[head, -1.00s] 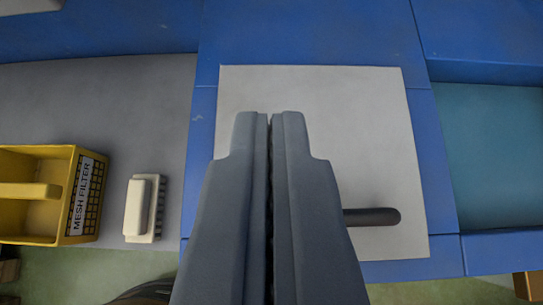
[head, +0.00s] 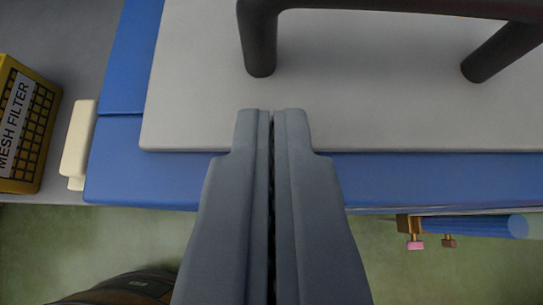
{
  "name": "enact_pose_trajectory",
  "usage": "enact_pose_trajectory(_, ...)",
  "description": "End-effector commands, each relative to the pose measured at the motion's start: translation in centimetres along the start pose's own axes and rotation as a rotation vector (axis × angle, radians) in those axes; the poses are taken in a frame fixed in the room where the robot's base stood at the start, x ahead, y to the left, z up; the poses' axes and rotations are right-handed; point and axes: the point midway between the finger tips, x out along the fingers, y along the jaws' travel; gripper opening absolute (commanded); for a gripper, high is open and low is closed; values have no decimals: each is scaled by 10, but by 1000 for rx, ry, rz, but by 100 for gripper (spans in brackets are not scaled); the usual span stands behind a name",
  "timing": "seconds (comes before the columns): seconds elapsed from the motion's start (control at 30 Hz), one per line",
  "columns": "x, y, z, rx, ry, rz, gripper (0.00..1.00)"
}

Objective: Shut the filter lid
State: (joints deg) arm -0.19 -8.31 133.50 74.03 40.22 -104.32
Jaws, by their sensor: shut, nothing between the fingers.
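A pale grey panel (head: 200,80) with a dark handle (head: 260,45), which looks like the filter lid, fills the upper part of the head view. It lies over the blue housing (head: 140,160). Its far edge is out of frame. I cannot tell whether there is a gap under it. The handle's two posts stand on the panel, and its bar runs along the top edge of the picture. My gripper (head: 272,115) is shut and empty. Its fingertips overlap the panel's near edge in the picture, below the handle's left post. Contact cannot be told.
A yellow box (head: 30,130) labelled MESH FILTER stands at the left edge. A cream block (head: 78,140) sits beside the blue housing. A blue cylinder (head: 480,226) with brass-coloured fittings (head: 410,228) is at the lower right. Green floor (head: 120,240) shows below.

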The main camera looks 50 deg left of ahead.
Motion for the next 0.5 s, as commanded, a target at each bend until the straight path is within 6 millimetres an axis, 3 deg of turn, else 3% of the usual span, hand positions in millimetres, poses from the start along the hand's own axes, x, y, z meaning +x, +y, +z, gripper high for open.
enact_pose_trajectory(0.5, 3, -1, 7, 3, -6, -2, 0)
